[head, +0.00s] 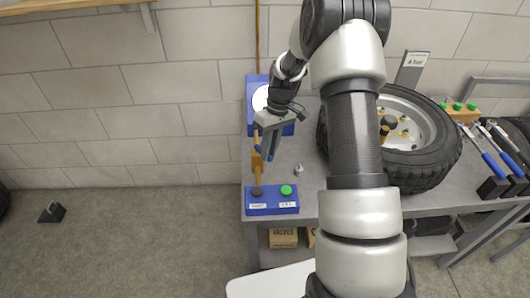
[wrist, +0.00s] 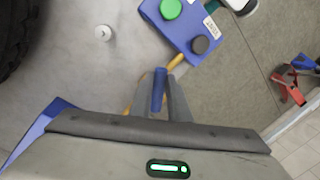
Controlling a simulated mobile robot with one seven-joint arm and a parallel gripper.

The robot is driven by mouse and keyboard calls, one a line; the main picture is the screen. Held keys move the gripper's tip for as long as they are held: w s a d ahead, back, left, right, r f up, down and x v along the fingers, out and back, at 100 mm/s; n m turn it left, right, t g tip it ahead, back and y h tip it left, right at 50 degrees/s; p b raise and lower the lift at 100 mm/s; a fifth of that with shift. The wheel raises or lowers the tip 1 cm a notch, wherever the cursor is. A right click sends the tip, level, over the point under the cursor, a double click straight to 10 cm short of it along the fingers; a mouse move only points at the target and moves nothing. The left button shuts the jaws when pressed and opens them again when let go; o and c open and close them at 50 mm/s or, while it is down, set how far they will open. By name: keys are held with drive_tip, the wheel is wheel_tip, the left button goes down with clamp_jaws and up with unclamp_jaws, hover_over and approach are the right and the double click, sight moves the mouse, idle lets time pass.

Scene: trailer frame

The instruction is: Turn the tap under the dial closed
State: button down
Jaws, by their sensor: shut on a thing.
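The dial (head: 261,98) has a white face on a blue backing board at the back left corner of the bench, partly hidden by my arm. Below it a brass pipe (head: 257,173) runs towards a blue box at the front. The tap's blue handle (wrist: 159,88) shows in the wrist view between the two fingers of my gripper (wrist: 159,78). My gripper is shut on this handle. In the head view my gripper (head: 269,155) points down beside the pipe, below the dial. The tap body is mostly hidden by the gripper.
The blue box (head: 271,208) carries a green button (head: 286,190) and a black knob (head: 257,192). A small metal piece (head: 298,170) stands on the bench. A large tyre (head: 432,150) lies to the right, with blue-handled tools (head: 490,160) beyond it. Floor left of the bench is mostly clear.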

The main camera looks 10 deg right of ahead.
drive_tip(key=w+d+n, duration=0.1)
drive_tip(key=n, duration=0.2)
drive_tip(key=w+d+n+g+h+p, duration=0.1)
drive_tip(key=w+n, duration=0.1)
drive_tip(key=n, duration=0.2)
drive_tip(key=w+d+n, duration=0.1)
drive_tip(key=n, duration=0.2)
drive_tip(key=shift+w+n+h, duration=0.2)
drive_tip(key=shift+n+h, duration=0.1)
drive_tip(key=shift+n, duration=0.1)
drive_tip(key=shift+w, duration=0.1)
drive_tip(key=c, duration=1.7)
unclamp_jaws()
drive_tip(key=shift+a, duration=0.1)
drive_tip(key=shift+o, duration=0.2)
drive_tip(key=shift+r, duration=0.1)
drive_tip(key=w+r+p, duration=0.2)
drive_tip(key=w+r, duration=0.1)
drive_tip(key=r, duration=1.4)
drive_tip(key=shift+w+d, duration=0.15)
drive_tip(key=shift+d, duration=0.15)
